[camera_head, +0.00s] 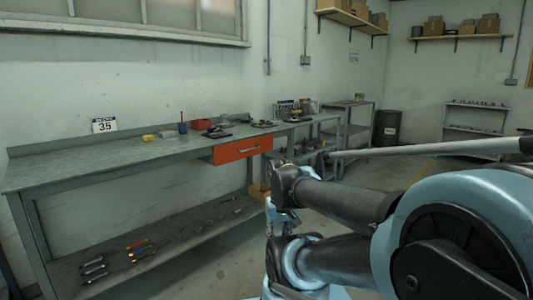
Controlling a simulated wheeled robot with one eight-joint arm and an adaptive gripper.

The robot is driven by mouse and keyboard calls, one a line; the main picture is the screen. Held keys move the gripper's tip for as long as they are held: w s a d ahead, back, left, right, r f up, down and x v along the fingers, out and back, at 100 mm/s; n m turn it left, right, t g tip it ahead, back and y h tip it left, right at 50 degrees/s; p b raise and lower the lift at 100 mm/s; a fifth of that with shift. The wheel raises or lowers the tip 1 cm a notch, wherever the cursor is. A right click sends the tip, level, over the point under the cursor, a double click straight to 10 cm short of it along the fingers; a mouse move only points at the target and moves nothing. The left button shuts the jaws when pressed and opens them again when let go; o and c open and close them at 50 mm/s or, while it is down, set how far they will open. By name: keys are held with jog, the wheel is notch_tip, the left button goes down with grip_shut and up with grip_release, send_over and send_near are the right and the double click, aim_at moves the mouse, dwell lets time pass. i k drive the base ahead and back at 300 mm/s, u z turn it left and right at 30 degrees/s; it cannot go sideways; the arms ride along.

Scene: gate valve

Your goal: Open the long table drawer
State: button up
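The long grey metal table (110,164) runs along the left wall. Its orange-red drawer (237,150) hangs under the tabletop near the right end. A small handle shows on the drawer's front. The front looks about level with the table's edge, and no gap or inside of the drawer shows. My arm fills the right and lower middle of the view, to the right of the drawer and apart from it in the picture. I make out no gripper fingers; my gripper is out of view or hidden behind the arm's links.
Small items, including a red box (201,123) and a yellow block (149,138), lie on the tabletop. Hand tools (138,246) lie on the lower shelf. A dark bin (387,128) stands at the back. Some floor (215,262) before the table is clear.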

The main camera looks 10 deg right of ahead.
aim_at(225, 153)
jog(key=z, duration=0.05)
jog(key=i, duration=1)
